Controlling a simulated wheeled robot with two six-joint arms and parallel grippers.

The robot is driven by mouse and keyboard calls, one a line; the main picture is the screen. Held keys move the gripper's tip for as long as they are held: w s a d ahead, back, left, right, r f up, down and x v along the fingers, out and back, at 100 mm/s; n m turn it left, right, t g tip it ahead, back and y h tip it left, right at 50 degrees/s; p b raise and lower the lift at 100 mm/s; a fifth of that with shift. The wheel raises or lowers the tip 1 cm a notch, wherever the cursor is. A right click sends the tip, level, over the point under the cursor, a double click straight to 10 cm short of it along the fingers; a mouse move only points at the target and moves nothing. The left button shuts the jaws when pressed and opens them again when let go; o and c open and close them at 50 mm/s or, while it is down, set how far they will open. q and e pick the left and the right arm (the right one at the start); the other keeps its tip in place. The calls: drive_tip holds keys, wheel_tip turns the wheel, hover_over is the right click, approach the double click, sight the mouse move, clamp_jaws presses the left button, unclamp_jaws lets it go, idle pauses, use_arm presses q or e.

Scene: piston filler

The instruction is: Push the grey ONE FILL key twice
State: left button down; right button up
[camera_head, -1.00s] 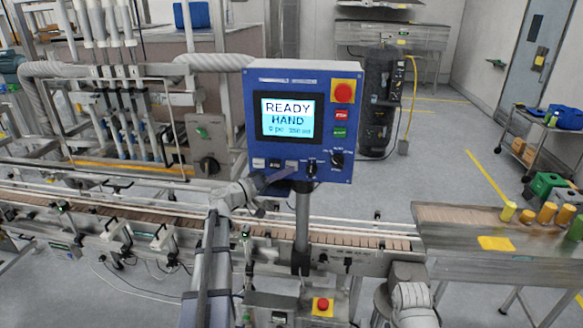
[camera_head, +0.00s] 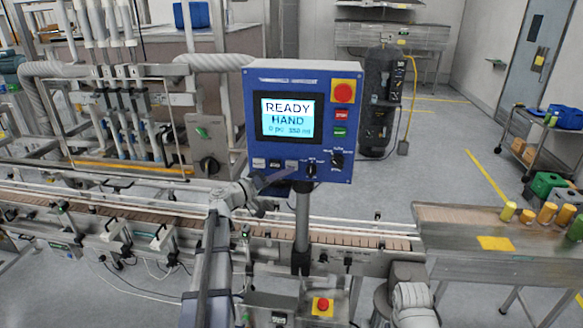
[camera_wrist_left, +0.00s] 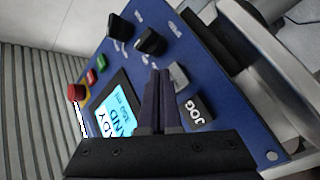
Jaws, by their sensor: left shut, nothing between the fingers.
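The blue control panel (camera_head: 245,120) stands on a post, its screen (camera_head: 287,118) reading READY, HAND and a small line starting "0 pc". A row of small keys lies under the screen. A grey key (camera_wrist_left: 179,76) shows in the left wrist view between the black JOG key (camera_wrist_left: 198,112) and the black knobs; its label cannot be read. My left gripper (camera_head: 288,172) is shut and empty at the panel's lower edge, its fingertips (camera_wrist_left: 160,73) beside the grey key. Whether they touch it cannot be told.
A red stop button (camera_head: 343,93) on a yellow plate and red and green keys are on the panel's right side. Rotary knobs (camera_head: 337,159) sit close to the gripper. The conveyor (camera_head: 345,238) runs below, with a second red button (camera_head: 322,304) in front.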

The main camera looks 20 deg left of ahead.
use_arm(q)
drive_tip(key=shift+w, duration=0.1)
drive_tip(key=shift+w+a, duration=0.1)
drive_tip(key=shift+w, duration=0.2)
drive_tip(key=shift+w+a, duration=0.15)
drive_tip(key=shift+w, duration=0.25)
idle(0.9)
drive_tip(key=shift+s, duration=0.1)
drive_tip(key=shift+s+d, duration=0.2)
drive_tip(key=shift+s, duration=0.5)
drive_tip(key=shift+s, duration=0.1)
drive_tip(key=s, duration=0.2)
drive_tip(key=s+d, duration=0.1)
drive_tip(key=s, duration=0.1)
drive_tip(key=shift+s+d, duration=0.2)
drive_tip(key=shift+s, duration=0.1)
idle(0.8)
